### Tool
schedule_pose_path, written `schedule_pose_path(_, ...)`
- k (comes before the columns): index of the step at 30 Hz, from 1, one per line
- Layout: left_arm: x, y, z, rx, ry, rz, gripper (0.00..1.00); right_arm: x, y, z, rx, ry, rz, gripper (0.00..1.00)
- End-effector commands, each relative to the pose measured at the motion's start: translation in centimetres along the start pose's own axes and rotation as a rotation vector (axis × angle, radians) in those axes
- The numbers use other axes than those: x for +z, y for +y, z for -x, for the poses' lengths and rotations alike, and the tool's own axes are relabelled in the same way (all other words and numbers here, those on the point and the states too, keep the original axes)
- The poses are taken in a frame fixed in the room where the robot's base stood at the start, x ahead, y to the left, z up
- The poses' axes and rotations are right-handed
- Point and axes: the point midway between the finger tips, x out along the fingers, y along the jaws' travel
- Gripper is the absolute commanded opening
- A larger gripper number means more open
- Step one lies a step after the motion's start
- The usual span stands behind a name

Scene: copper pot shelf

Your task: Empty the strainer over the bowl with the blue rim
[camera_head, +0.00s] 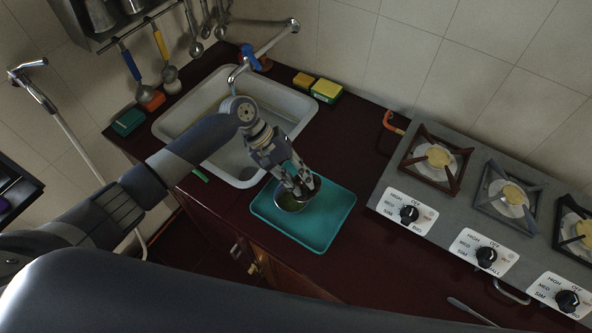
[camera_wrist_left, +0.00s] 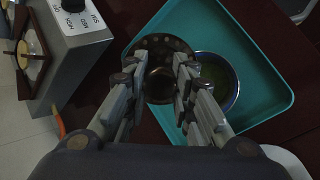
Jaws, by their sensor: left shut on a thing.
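The teal tray (camera_head: 325,232) lies on the dark red counter in front of the sink. A bowl (camera_head: 292,204) stands on it, partly hidden by my left gripper (camera_head: 296,187). In the left wrist view the bowl (camera_wrist_left: 217,80) shows a blue rim and greenish inside. My left gripper (camera_wrist_left: 160,88) is shut on the strainer (camera_wrist_left: 160,44), a dark round piece with small holes along its rim. The strainer is beside the bowl in that view and overlaps its edge. I cannot tell its height above the tray or what it contains. My right gripper is not in view.
The white sink (camera_head: 222,140) with its tap (camera_head: 262,52) is behind and left of the tray. A grey stove (camera_head: 450,215) with several burners stands to the right. Sponges (camera_head: 326,90) lie by the wall. Dark counter between tray and stove is clear.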

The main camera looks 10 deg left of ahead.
Motion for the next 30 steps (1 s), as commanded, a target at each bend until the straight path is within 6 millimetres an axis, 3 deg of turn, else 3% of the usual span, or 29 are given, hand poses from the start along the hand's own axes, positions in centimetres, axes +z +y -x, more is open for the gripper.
schedule_pose_path(1, 0.4, 0.8, 0.5, -0.02, 0.007, 0.0, 0.0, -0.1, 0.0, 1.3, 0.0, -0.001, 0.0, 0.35)
schedule_pose_path(4, 0.6, 1.3, 0.5, -0.064, 0.029, 0.004, 0.0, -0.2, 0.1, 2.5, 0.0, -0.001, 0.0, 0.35)
schedule_pose_path(6, 0.8, 2.1, -0.1, -0.137, 0.063, 0.003, 0.0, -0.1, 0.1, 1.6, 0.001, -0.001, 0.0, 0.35)
schedule_pose_path(18, 2.4, 5.4, -0.4, -0.463, 0.21, 0.047, 0.0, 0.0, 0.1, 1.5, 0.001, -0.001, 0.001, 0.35)
schedule_pose_path(30, 2.6, 5.8, -0.4, -0.522, 0.238, 0.057, 0.0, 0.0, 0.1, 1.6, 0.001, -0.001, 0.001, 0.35)
